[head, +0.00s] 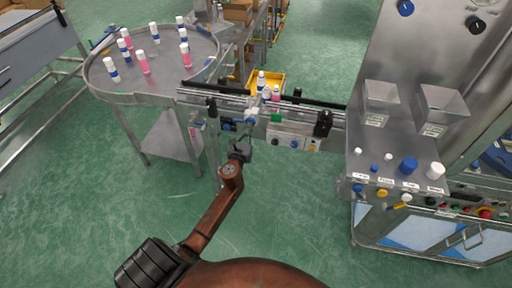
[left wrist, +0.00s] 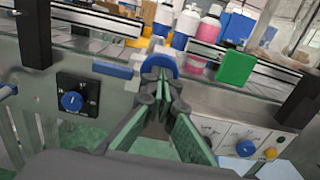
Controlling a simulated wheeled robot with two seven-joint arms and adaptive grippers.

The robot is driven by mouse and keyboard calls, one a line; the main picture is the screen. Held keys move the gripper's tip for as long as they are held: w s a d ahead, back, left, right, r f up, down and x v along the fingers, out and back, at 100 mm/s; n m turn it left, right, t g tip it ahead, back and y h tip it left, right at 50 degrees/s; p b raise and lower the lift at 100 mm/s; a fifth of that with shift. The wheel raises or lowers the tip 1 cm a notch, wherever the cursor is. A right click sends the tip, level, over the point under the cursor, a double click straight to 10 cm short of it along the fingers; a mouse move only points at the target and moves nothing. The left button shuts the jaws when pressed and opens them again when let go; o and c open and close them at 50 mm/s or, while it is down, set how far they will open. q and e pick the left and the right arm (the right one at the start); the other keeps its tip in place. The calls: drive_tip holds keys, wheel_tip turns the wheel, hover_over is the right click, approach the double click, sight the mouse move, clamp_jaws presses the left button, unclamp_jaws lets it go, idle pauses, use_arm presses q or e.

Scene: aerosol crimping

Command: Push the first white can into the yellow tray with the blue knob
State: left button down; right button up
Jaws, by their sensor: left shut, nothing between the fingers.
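My left gripper (head: 247,138) is shut and empty at the near side of the conveyor. In the left wrist view its fingertips (left wrist: 160,88) are just below a rounded blue knob (left wrist: 160,66) on the conveyor's front edge; I cannot tell whether they touch. Behind the knob stand a blue-and-white can (left wrist: 163,18), another can (left wrist: 186,24) and a pink can (left wrist: 209,32) with a white top. In the head view, a white-topped can (head: 261,80) and a pink can (head: 276,93) stand by the yellow tray (head: 280,78) behind the conveyor. My right gripper is out of view.
A round steel table (head: 115,92) at the left holds several pink and blue cans. A green block (left wrist: 236,68) sits on the conveyor's near rail. A control panel (head: 440,205) with knobs and hoppers stands at the right. The green floor in front is clear.

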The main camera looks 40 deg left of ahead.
use_arm(q)
drive_tip(key=shift+w+a+r, duration=0.1)
drive_tip(key=shift+w+a, duration=0.1)
drive_tip(key=shift+w, duration=0.2)
idle(0.4)
drive_tip(key=p+v, duration=0.1)
drive_tip(key=v, duration=1.3)
